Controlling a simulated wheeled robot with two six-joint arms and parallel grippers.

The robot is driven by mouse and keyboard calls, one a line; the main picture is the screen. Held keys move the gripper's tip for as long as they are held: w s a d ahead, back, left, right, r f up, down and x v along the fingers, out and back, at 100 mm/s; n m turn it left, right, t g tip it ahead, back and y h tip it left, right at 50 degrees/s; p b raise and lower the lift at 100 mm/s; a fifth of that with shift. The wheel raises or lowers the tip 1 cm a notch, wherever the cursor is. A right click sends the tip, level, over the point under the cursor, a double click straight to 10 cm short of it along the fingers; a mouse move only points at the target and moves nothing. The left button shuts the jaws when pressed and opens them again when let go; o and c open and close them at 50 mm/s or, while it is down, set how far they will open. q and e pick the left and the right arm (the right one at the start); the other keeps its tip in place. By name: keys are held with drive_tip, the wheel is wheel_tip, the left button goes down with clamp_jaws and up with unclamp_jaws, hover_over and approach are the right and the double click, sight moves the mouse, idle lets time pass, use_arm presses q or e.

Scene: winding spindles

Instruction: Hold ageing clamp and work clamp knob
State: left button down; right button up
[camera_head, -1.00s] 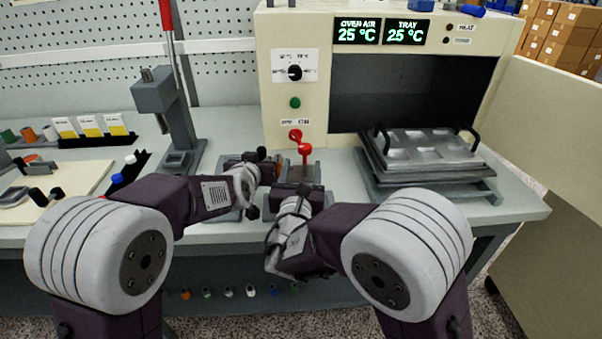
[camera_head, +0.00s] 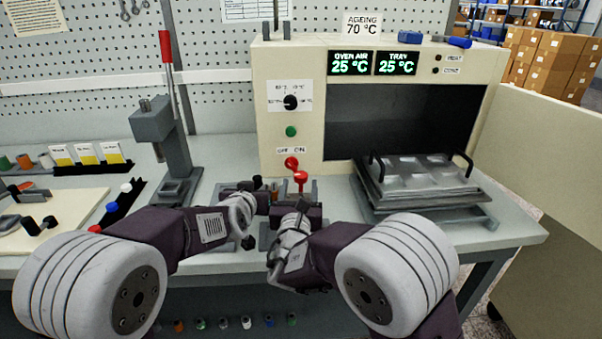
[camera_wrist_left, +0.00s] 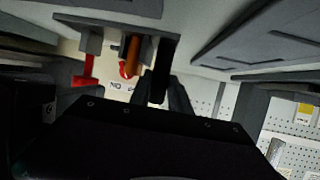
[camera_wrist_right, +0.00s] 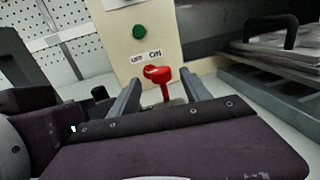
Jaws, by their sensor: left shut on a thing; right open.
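The ageing clamp (camera_wrist_left: 90,42) is a grey block on the bench in front of the oven, partly hidden by my grippers in the head view. Its red T-shaped knob (camera_head: 300,178) stands up; the knob also shows in the left wrist view (camera_wrist_left: 86,76) and the right wrist view (camera_wrist_right: 164,84). A brown cylinder (camera_wrist_left: 131,56) is at the clamp. My left gripper (camera_head: 262,194) is shut on a black part of the clamp (camera_wrist_left: 161,65), apparently its handle. My right gripper (camera_wrist_right: 160,80) is open and empty, its fingers either side of the knob in its wrist view; contact cannot be told.
The oven (camera_head: 272,75) stands behind, with a red OFF/ON switch (camera_head: 291,163) just behind the knob. A metal tray (camera_head: 425,180) with black handles lies at the right. A press with a red lever (camera_head: 152,125) and a dark rack (camera_head: 122,205) stand left.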

sight(302, 172)
drive_tip(key=w, duration=0.3)
drive_tip(key=w+d, duration=0.1)
drive_tip(key=w, duration=0.4)
drive_tip(key=shift+w+d, duration=0.2)
drive_tip(key=shift+w, duration=0.1)
clamp_jaws()
drive_tip(key=shift+d+m+h, duration=0.1)
drive_tip(key=shift+m+h, duration=0.6)
drive_tip(key=shift+h, duration=0.3)
unclamp_jaws()
wheel_tip(302, 172, up, 10)
drive_tip(key=shift+d, duration=0.1)
drive_tip(key=shift+c, duration=0.2)
